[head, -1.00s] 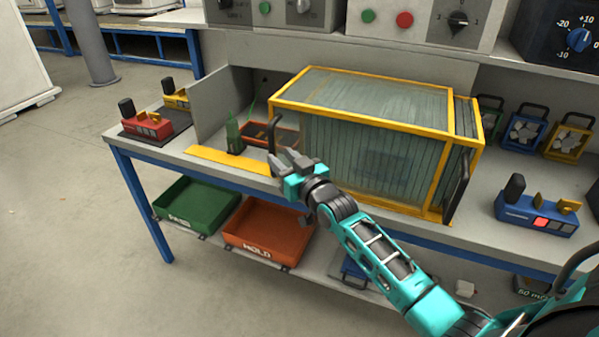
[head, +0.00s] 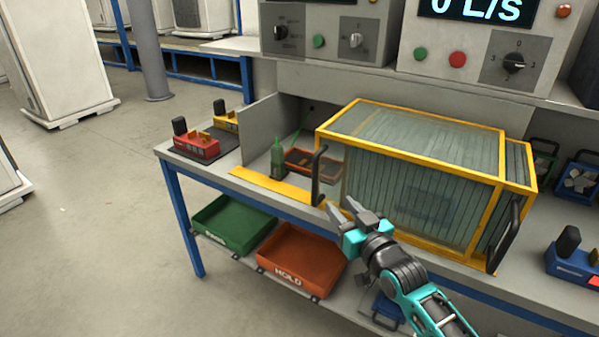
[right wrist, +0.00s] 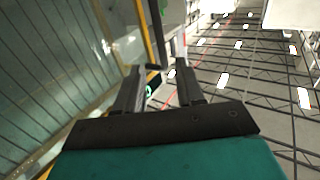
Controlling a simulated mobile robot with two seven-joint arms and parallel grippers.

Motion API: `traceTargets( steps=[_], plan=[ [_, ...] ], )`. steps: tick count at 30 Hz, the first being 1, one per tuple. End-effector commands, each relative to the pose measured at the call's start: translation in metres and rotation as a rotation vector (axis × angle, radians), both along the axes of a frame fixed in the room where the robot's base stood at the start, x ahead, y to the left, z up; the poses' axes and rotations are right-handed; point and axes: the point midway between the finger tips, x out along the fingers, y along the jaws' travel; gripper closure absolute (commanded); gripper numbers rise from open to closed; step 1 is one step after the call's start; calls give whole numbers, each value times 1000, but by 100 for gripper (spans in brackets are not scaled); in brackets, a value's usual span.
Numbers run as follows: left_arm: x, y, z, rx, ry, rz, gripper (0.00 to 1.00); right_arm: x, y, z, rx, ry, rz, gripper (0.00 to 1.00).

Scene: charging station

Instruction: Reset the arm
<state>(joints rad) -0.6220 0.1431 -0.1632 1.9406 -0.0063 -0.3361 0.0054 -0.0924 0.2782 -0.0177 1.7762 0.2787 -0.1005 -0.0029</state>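My right arm comes in from the lower right of the head view. Its teal and dark gripper (head: 341,206) is open and empty, in front of the near left corner of the yellow-framed clear enclosure (head: 420,175). The fingertips are close to a black upright handle (head: 317,176) at that corner; I cannot tell whether they touch it. In the right wrist view the two dark fingers (right wrist: 157,70) stand apart with nothing between them, and the enclosure's ribbed clear panel (right wrist: 50,70) fills the left side. My left gripper is not in view.
The grey bench has a yellow front strip (head: 270,186). A green bottle (head: 278,160) stands behind it. Below are a green bin (head: 235,225) and an orange bin (head: 300,262). Red (head: 196,144) and blue (head: 572,262) devices sit at the sides.

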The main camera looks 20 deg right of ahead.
Motion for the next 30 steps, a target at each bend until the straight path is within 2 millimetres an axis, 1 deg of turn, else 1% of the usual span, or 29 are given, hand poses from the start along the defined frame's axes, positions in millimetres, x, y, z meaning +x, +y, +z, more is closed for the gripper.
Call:
traceTargets(
  steps=[2,4,5,8,9,11,12,14,15,18,21,23,25,30],
  plan=[
    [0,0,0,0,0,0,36,0,0,0,0,0,0,62],
    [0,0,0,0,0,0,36,-3,2,-5,-1,12,3,62],
    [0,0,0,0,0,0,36,-6,5,-10,-3,25,6,62],
    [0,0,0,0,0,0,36,-29,19,-41,-17,105,23,62],
    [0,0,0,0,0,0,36,-43,28,-57,-25,150,34,62],
    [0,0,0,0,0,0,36,-68,42,-84,-39,228,51,62],
    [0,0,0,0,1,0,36,-87,51,-101,-49,281,63,62],
    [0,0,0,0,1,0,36,-115,64,-124,-62,358,80,62],
    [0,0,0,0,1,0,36,-133,72,-136,-70,405,90,62],
    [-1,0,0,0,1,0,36,-173,88,-160,-87,505,111,62],
    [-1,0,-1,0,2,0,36,-200,98,-173,-99,568,124,62],
    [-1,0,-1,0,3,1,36,-208,100,-177,-103,587,128,62],
    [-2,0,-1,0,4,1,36,-212,102,-179,-105,597,130,62],
    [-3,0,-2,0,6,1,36,-212,102,-179,-106,598,131,62]
  ],
)
